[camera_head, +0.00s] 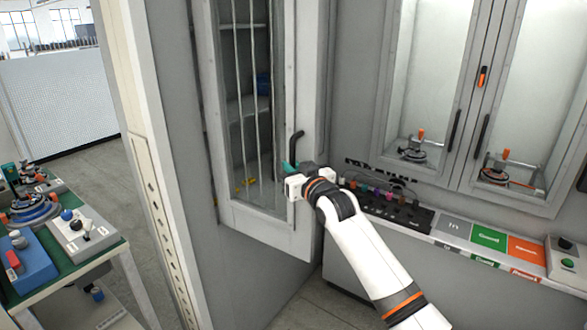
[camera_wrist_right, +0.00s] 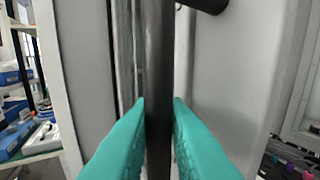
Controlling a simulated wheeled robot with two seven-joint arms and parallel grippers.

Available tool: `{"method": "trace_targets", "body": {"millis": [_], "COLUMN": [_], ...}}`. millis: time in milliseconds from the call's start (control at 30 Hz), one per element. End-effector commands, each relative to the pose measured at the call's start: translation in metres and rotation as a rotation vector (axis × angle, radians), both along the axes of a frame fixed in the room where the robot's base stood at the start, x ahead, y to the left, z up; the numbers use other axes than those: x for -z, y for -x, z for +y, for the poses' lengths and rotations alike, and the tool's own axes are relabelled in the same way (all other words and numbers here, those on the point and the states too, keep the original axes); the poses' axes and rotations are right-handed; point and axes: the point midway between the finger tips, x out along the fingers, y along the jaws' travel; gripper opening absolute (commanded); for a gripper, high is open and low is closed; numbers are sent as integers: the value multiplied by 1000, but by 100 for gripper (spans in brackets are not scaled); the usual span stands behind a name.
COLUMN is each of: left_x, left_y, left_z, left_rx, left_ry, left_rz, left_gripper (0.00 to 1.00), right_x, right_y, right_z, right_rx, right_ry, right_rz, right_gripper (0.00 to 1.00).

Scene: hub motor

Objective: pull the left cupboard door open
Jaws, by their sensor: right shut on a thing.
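The left cupboard door (camera_head: 270,226) is a pale grey frame around a tall glass pane with vertical bars. It stands at an angle to the cabinet fronts on the right; I cannot tell exactly how far it is open. Its dark bar handle (camera_head: 295,148) is upright near the door's right edge. My right gripper (camera_head: 290,168) is shut on the handle's lower part. In the right wrist view, the teal fingers sit on both sides of the dark handle (camera_wrist_right: 158,60). The gripper body hides the handle's lower end in the head view. My left gripper is not in view.
On the right, glass cabinets (camera_head: 455,180) stand above a counter with a black rack (camera_head: 395,211) and coloured labels (camera_head: 488,238). On the left, a green-topped table (camera_head: 75,258) holds several devices. Floor (camera_head: 85,150) is clear beyond a pale post (camera_head: 150,170).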

Motion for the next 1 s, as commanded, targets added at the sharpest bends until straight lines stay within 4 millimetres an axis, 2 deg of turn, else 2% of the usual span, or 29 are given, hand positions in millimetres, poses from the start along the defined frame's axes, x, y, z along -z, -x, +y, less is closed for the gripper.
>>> {"method": "trace_targets", "body": {"millis": [200,233,333,733,1000], "left_x": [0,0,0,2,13], "left_y": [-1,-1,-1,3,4], "left_z": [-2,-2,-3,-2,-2], "left_rx": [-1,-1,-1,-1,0], "left_ry": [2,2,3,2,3], "left_rz": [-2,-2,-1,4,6], "left_gripper": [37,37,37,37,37], "right_x": [-4,-4,-3,0,2], "right_y": [1,1,1,4,35], "right_z": [2,2,1,-2,-20], "right_rx": [-3,-3,-3,-2,-1], "right_ry": [-3,-3,-3,-2,-3], "right_rz": [-7,-7,-5,-2,-4], "right_gripper": [0,18,33,33,33]}}
